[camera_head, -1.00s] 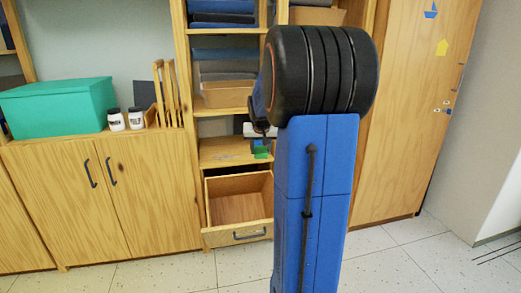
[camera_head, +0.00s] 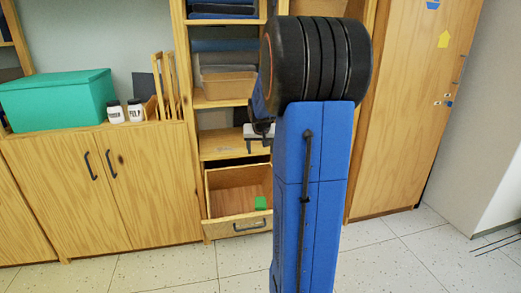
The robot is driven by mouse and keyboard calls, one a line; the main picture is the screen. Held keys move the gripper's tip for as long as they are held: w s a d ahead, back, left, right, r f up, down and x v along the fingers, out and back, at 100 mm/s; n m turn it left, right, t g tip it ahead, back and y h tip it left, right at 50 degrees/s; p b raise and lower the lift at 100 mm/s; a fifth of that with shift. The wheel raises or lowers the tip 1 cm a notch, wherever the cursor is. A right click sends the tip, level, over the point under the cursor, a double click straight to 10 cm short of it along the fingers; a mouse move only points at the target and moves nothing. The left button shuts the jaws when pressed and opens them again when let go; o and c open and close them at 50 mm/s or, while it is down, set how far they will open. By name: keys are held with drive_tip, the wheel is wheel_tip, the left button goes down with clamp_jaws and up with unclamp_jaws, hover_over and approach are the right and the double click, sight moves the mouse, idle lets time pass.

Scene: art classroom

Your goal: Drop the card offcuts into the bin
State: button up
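A small green piece (camera_head: 261,203), which may be the card offcuts, shows inside the open wooden drawer (camera_head: 236,225) at the bottom of the shelf unit. I cannot tell whether it rests on the drawer floor or is still in the air. No separate bin is in view. My gripper (camera_head: 258,146) is above the drawer, in front of the shelf. Its two fingers are apart with nothing between them, and the green piece is well below it. My arm hides the right part of the drawer and shelf.
A teal box (camera_head: 58,98), two white jars (camera_head: 117,114) and a wooden rack (camera_head: 165,90) stand on the cabinet (camera_head: 130,180) to the left. A tall wooden door (camera_head: 410,110) is to the right. The floor in front is clear.

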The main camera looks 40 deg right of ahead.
drive_tip(key=v, duration=1.7)
drive_tip(key=shift+r, duration=0.2)
drive_tip(key=shift+s, duration=0.1)
idle(0.3)
drive_tip(key=s+a+f+n+y, duration=0.15)
drive_tip(key=s+a, duration=0.25)
drive_tip(key=a, duration=0.6)
drive_tip(key=s+a+f+n+y, duration=0.1)
drive_tip(key=s+a+f+n, duration=0.2)
drive_tip(key=a, duration=0.7)
drive_tip(key=s+a+f+n+y, duration=0.1)
drive_tip(key=s+a+f+n, duration=0.1)
drive_tip(key=s+a+f, duration=0.3)
drive_tip(key=s+a+f+n+y, duration=0.1)
drive_tip(key=s+a+f+n, duration=0.1)
drive_tip(key=s+a+f, duration=0.3)
drive_tip(key=s+a, duration=0.4)
drive_tip(key=s, duration=0.1)
